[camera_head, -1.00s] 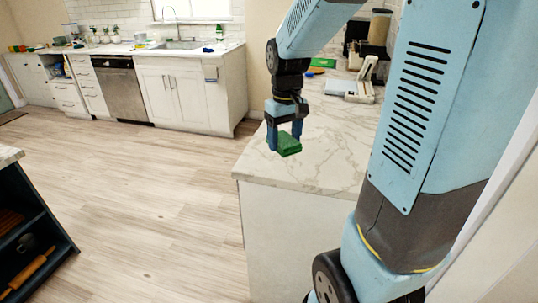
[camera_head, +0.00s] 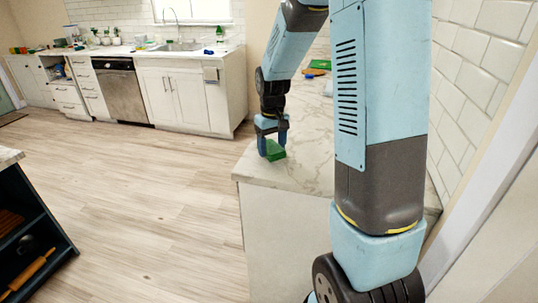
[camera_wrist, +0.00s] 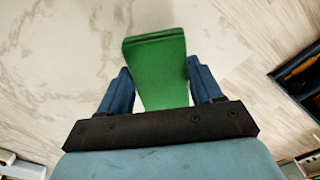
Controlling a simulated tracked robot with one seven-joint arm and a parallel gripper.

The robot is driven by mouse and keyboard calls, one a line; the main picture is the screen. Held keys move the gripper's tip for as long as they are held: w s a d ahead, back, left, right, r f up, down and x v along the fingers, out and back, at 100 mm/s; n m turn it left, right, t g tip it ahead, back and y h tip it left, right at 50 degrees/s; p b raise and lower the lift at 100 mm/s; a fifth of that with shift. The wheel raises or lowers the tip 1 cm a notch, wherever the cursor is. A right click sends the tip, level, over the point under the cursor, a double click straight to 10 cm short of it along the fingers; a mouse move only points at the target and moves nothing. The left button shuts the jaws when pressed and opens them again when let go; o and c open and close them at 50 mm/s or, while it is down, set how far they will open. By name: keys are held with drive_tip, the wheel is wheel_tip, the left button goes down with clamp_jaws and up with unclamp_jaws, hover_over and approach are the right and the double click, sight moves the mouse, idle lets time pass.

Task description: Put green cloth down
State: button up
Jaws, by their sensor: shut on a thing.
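The green cloth (camera_head: 275,151) is a folded, block-like piece at the left edge of the marble counter (camera_head: 300,176). It also shows in the wrist view (camera_wrist: 158,68), between the two blue fingers. My gripper (camera_head: 272,146) points down and is shut on the cloth. In the wrist view my gripper (camera_wrist: 160,92) has a finger on each side of it. The cloth is at or just above the counter top; I cannot tell whether it touches.
The counter's left edge drops to the wooden floor (camera_head: 140,200). A green board (camera_head: 318,65) lies farther back on the counter. A dark shelf unit (camera_head: 30,235) stands at the lower left. A tiled wall (camera_head: 480,80) rises on the right.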

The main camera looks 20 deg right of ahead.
sight(272, 146)
drive_tip(key=shift+w+f, duration=0.15)
drive_tip(key=shift+f, duration=1.55)
drive_tip(key=o, duration=0.9)
drive_tip(key=shift+f, duration=0.1)
drive_tip(key=shift+o, duration=0.2)
